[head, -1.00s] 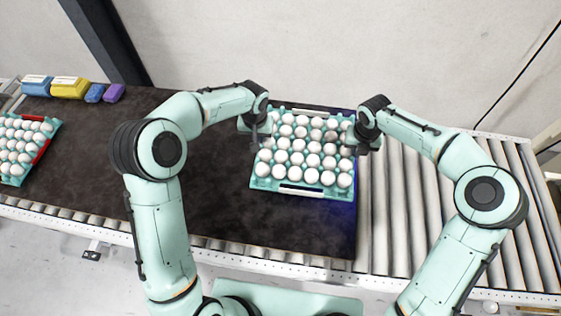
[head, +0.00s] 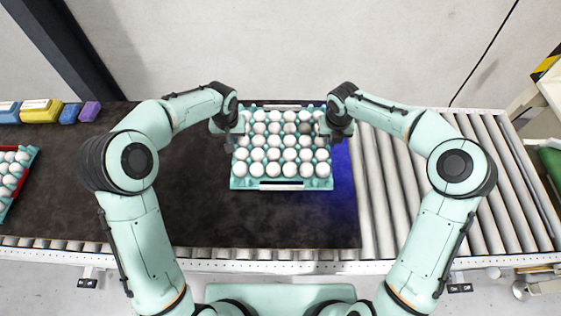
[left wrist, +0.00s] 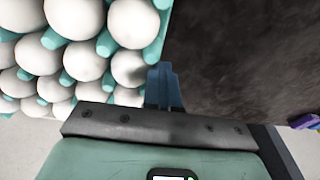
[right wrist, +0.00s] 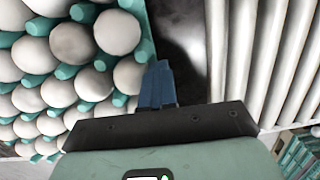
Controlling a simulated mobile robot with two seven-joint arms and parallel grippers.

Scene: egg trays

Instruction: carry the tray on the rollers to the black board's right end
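The turquoise tray (head: 240,184) is filled with rows of white eggs, one or two of them greyer. It is over the right end of the black board (head: 200,225), roughly square to it, just left of the bare rollers. Whether it rests on the board or hangs slightly above is unclear. My left gripper (head: 232,137) is at its left side and my right gripper (head: 325,135) at its right side. In the left wrist view the blue fingers (left wrist: 163,88) are close together at the tray's edge; the right wrist view shows the same (right wrist: 157,86). The grip itself is partly hidden.
Bare rollers (head: 400,200) run right of the board. Another egg tray with red (head: 30,158) stands at the far left. Blue, yellow and purple packs (head: 41,111) line the back left. The board between the trays is clear. A wall stands behind.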

